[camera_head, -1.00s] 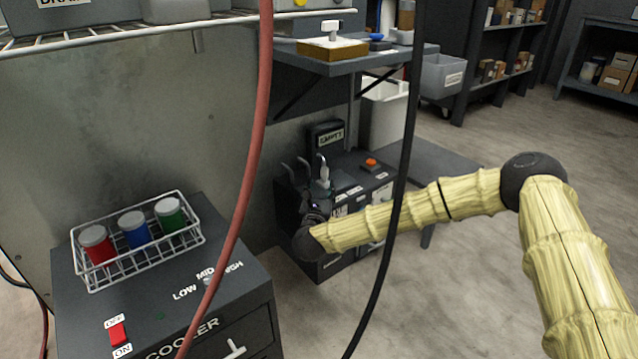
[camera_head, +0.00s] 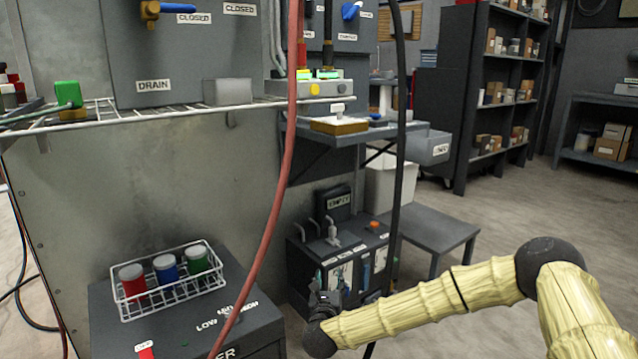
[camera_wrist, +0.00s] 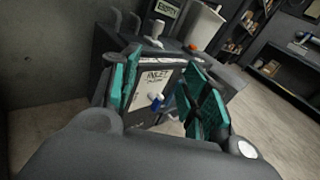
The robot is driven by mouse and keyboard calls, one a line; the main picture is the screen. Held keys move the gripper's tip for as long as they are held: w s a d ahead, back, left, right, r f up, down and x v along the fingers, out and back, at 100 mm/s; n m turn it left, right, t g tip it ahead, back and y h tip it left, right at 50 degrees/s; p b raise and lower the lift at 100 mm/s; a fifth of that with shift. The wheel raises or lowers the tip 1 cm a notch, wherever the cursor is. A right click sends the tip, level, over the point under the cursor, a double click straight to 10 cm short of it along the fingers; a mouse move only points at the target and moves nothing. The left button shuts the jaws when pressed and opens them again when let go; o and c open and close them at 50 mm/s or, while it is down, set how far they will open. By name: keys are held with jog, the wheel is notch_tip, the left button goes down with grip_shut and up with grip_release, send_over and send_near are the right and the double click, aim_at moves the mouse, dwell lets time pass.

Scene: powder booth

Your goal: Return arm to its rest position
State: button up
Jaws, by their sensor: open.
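My arm, in yellow ribbed covers, reaches in from the right of the head view. My gripper (camera_head: 326,298) is at its end, low in the picture, in front of a dark box-shaped unit (camera_head: 372,238) with labelled front panels. In the wrist view my gripper (camera_wrist: 165,98) shows two teal-padded fingers standing apart with nothing between them. Beyond the fingers is a panel labelled INLET (camera_wrist: 160,78) with a small blue and white part (camera_wrist: 155,100). I cannot tell the exact gap between fingers and panel.
A red hose (camera_head: 272,200) and a black cable (camera_head: 398,130) hang in front of the scene. A wire basket (camera_head: 180,300) with red, blue and green jars sits on the cooler (camera_head: 250,325). A shelf (camera_head: 350,135) juts out above the unit. Floor (camera_head: 510,220) is open at right.

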jog(key=s+a+f+n+g+y+p, duration=0.35)
jog(key=s+a+f+n+y, duration=0.2)
jog(key=s+f+n, duration=0.6)
jog(key=s+d+f+n+g+p, duration=0.15)
jog(key=s+f+n, duration=0.25)
jog(key=s, duration=0.4)
jog(key=s+d+f+n+g, duration=0.1)
jog(key=s+f+n+g, duration=0.2)
jog(key=s+f+n, duration=0.3)
jog(key=s+d+n+g+h+p, duration=0.1)
jog(key=s+d+n+g, duration=0.25)
jog(key=s+d, duration=0.45)
jog(key=s+d+f+n+g+h+p, duration=0.15)
jog(key=s+d+n, duration=0.35)
jog(key=s, duration=0.6)
jog(key=s+d+n+g+p, duration=0.2)
jog(key=s+d+n+g, duration=0.15)
jog(key=s+d, duration=0.45)
jog(key=s+d+r+n+g+h+p, duration=0.1)
jog(key=s+d+r+n, duration=0.15)
jog(key=s, duration=0.35)
notch_tip(320, 180, up, 37)
jog(key=p, duration=3.7)
jog(key=shift+w+a+r, duration=0.2)
jog(key=shift+a, duration=0.2)
